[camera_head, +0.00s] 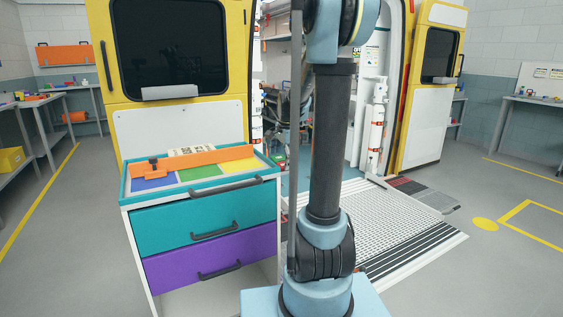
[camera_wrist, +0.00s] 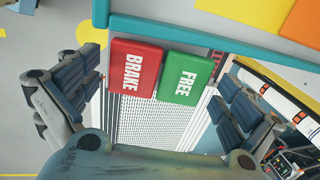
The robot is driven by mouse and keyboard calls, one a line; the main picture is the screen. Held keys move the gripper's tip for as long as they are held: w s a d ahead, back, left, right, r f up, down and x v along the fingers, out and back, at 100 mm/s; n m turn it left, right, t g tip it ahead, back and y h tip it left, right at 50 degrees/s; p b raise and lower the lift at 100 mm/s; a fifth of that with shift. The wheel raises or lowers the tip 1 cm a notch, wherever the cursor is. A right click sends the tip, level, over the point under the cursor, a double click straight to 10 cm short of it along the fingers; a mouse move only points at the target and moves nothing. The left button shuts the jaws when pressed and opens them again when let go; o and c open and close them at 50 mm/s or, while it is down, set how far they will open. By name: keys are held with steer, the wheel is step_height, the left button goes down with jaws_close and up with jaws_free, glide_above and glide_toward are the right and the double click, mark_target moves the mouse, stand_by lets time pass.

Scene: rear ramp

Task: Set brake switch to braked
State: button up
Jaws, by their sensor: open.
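The brake switch shows in the wrist view as two side-by-side pads, a red one marked BRAKE (camera_wrist: 135,67) and a green one marked FREE (camera_wrist: 185,78). The red pad seems to stand a little prouder of the green one, but I cannot tell surely which side is pressed. My gripper (camera_wrist: 161,75) is open, with one finger left of the red pad and the other right of the green pad. It holds nothing, and I see no clear contact with the switch. The head view shows neither the switch nor my gripper.
In the head view, a drawer cart (camera_head: 128,202) with teal and purple drawers stands left of my arm. An orange bar (camera_head: 205,158) lies across its top. A ramp (camera_head: 425,236) leads into the yellow vehicle (camera_head: 104,65) behind. Floor is clear at far left and right.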

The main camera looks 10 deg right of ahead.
steer(key=shift+r, duration=0.1)
steer(key=v, duration=1.1)
steer(key=shift+r, duration=0.35)
steer(key=shift+s, duration=0.1)
steer(key=s+f+n, duration=0.7)
steer(key=s+f, duration=0.3)
steer(key=s, duration=0.5)
steer(key=s+a+f+n, duration=0.1)
steer(key=s+f+n, duration=0.6)
steer(key=s, duration=0.9)
step_height(320, 180, down, 3)
steer(key=shift+s+f+n+h, duration=0.1)
steer(key=shift+s+n+h, duration=0.2)
steer(key=shift+h, duration=0.1)
